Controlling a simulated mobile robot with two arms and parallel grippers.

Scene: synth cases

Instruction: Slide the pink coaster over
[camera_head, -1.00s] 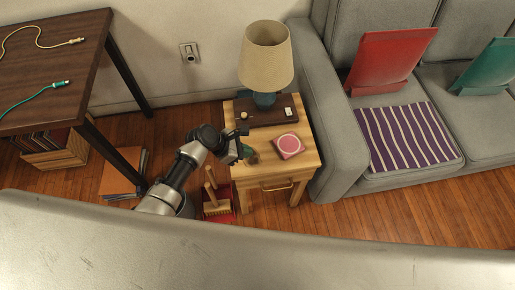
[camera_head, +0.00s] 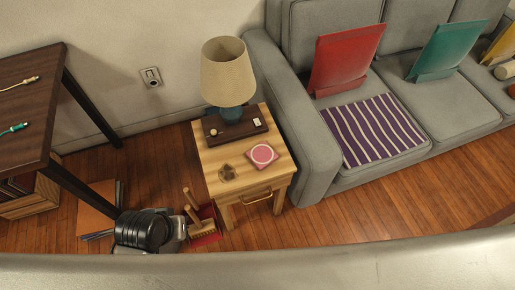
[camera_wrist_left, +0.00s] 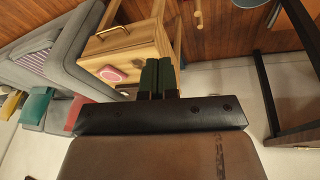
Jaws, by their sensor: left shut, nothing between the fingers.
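The pink coaster (camera_head: 262,155) lies flat on the wooden side table (camera_head: 212,158), near its right front part. It has a pale ring on top and sits in front of a dark tray. In the left wrist view the coaster (camera_wrist_left: 113,74) is left of my fingers, on the table top. My left gripper (camera_wrist_left: 158,75), with dark green fingers, is shut and empty, apart from the coaster. In the head view only part of my left arm shows, low at the left of the table; the fingers are hidden there. My right gripper is in no view.
A dark tray (camera_head: 236,129) and a lamp (camera_head: 229,72) stand at the table's back. A dark brown patch (camera_head: 227,172) marks the front left top. A grey sofa (camera_head: 300,150) borders the right side; a brush and red dustpan (camera_head: 204,229) are on the floor.

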